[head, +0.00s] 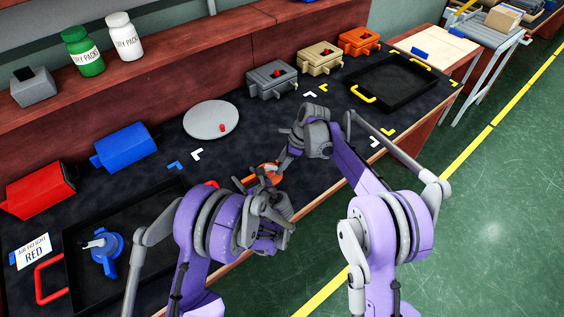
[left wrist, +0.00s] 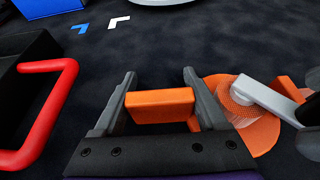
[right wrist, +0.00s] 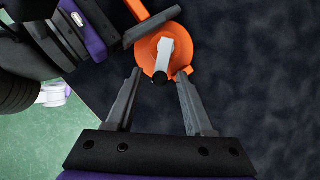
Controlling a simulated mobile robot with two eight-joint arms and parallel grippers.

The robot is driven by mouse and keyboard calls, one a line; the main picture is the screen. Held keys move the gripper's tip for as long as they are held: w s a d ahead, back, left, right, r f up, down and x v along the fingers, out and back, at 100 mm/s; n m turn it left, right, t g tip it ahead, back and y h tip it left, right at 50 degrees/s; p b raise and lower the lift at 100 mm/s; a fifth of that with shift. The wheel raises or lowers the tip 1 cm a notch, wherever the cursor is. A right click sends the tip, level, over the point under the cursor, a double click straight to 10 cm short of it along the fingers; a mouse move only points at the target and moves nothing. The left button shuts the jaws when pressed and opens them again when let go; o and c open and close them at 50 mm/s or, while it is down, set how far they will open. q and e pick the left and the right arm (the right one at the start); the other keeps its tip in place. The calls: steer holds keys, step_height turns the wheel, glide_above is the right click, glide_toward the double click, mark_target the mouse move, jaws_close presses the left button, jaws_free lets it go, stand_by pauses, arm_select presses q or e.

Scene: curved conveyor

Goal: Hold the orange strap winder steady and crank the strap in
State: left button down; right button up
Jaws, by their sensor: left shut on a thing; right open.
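The orange strap winder (head: 265,172) lies on the dark bench top between my arms, partly hidden by them. In the left wrist view its orange handle block (left wrist: 160,104) sits between the fingers of my left gripper (left wrist: 158,92), which is shut on it. The round orange reel (left wrist: 250,128) and grey crank arm (left wrist: 268,100) are to the right. In the right wrist view the reel (right wrist: 152,48) shows with the grey crank (right wrist: 165,52) and its dark knob (right wrist: 160,78). My right gripper (right wrist: 159,76) is open, its fingertips on either side of the knob, apart from it.
A black tray with red handles (head: 51,281) holds a blue winder (head: 106,252) at the left. A round grey plate (head: 208,120) stands behind the orange winder. Several coloured boxes line the back. Another black tray (head: 393,90) is at the right.

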jaws_close()
steer(key=shift+w, duration=0.1)
steer(key=w+n+g, duration=0.1)
steer(key=n, duration=0.2)
steer(key=shift+w, duration=0.2)
steer(key=shift+w+a+n+g+h, duration=0.15)
steer(key=shift+w+n+g, duration=0.15)
steer(key=shift+n, duration=0.45)
steer(key=shift+w+n+g+h, duration=0.1)
steer(key=shift+w+n+g, duration=0.2)
steer(key=shift+n, duration=0.4)
steer(key=shift+w+a+n+g+h, duration=0.1)
steer(key=shift+w+n+g+h, duration=0.15)
steer(key=shift+n, duration=0.5)
jaws_free()
steer(key=shift+s, duration=0.1)
